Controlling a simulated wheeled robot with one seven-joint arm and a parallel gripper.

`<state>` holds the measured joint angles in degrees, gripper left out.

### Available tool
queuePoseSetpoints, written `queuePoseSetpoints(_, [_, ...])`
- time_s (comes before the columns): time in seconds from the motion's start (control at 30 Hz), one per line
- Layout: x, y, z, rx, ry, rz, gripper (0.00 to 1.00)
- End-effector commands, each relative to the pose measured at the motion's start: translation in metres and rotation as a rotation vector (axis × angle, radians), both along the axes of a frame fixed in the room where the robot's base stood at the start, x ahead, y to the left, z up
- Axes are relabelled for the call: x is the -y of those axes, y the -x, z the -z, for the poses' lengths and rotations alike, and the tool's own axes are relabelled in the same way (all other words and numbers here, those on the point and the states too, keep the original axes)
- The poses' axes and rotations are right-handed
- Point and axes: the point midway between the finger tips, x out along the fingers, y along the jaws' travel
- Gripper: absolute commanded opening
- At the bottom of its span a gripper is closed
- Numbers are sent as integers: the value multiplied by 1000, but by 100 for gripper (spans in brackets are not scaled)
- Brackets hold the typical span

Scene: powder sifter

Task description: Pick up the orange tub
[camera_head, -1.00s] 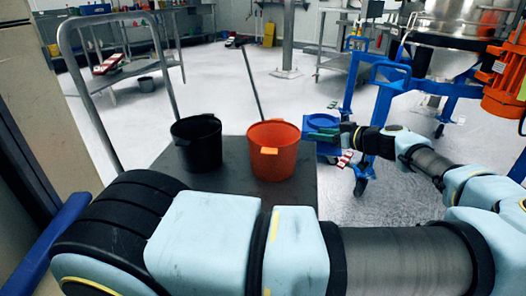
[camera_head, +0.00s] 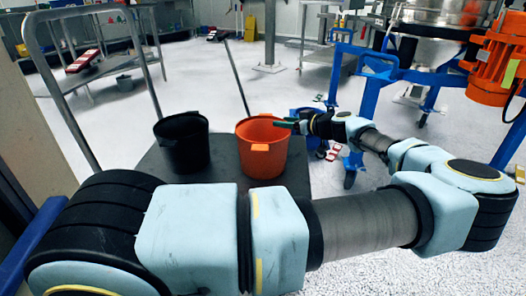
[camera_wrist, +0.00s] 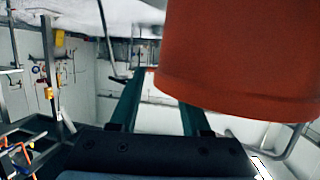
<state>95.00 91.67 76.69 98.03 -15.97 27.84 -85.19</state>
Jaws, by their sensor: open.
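The orange tub (camera_head: 262,158) stands upright on a dark cart top, right of a black tub. It also fills the upper right of the wrist view (camera_wrist: 235,60). My gripper (camera_head: 284,124) is open at the tub's right rim, with its green fingers pointing left. In the wrist view my gripper (camera_wrist: 158,88) shows two teal fingers spread apart. The tub's wall hides the tip of the right-hand finger there. I cannot tell whether the fingers touch the tub or straddle its wall.
The black tub (camera_head: 182,146) stands close on the left of the cart top (camera_head: 215,178). The cart's grey handle (camera_head: 55,85) rises at the left. A blue frame (camera_head: 372,90) with the sifter and an orange motor (camera_head: 494,70) stands at the right.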

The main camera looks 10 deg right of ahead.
Motion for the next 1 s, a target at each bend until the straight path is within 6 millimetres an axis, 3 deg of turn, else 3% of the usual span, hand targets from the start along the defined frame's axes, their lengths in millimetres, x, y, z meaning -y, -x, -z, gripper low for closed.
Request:
queuePoseSetpoints(0.13, [-8, -13, 5, 0, -1, 1, 47])
queuePoseSetpoints(0.4, [-9, -15, 6, 0, -1, 1, 47])
queuePoseSetpoints(0.8, [-9, -15, 6, -1, 0, 2, 2])
queuePoseSetpoints(1.0, [-9, -15, 6, -1, 0, 2, 0])
